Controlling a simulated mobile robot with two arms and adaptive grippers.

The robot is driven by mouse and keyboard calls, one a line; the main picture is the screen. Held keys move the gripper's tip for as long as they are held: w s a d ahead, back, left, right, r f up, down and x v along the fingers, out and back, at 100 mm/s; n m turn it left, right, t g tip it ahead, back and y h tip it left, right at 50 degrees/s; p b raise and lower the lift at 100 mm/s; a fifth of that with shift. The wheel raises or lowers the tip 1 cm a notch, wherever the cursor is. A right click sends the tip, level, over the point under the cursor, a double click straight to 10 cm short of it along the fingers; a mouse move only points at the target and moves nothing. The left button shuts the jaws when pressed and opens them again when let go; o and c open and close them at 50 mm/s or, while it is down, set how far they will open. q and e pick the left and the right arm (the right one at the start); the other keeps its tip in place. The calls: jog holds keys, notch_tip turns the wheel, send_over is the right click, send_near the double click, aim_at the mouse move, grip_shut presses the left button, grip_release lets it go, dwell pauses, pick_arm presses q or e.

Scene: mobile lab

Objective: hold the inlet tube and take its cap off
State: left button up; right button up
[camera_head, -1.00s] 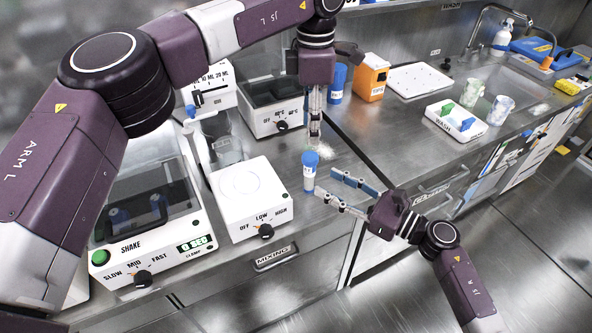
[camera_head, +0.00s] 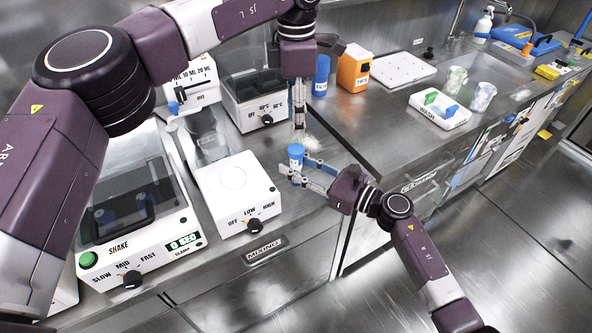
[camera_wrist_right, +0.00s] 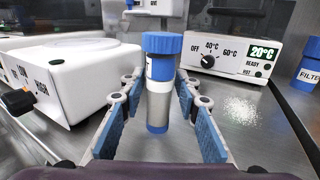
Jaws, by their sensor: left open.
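The inlet tube (camera_head: 295,168) stands upright near the counter's front edge, with its blue cap (camera_head: 296,151) on. In the right wrist view the tube (camera_wrist_right: 159,103) has a grey body and blue bottom, and the blue cap (camera_wrist_right: 162,44) is on top. My right gripper (camera_head: 294,171) is open, with its fingers on both sides of the tube. The right wrist view shows gaps between the tube and the finger pads. My left gripper (camera_head: 299,127) points down just above the cap and is open; its fingertips appear close to the cap.
A white mixer (camera_head: 236,185) with a dial stands left of the tube. A heater block (camera_head: 252,100) is behind it, and white powder (camera_wrist_right: 240,109) lies on the counter.

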aim_at(296, 149)
grip_shut()
pick_arm(q)
jog(key=m, duration=1.3)
jog(key=shift+f+m, duration=0.3)
jog(key=shift+f, duration=3.7)
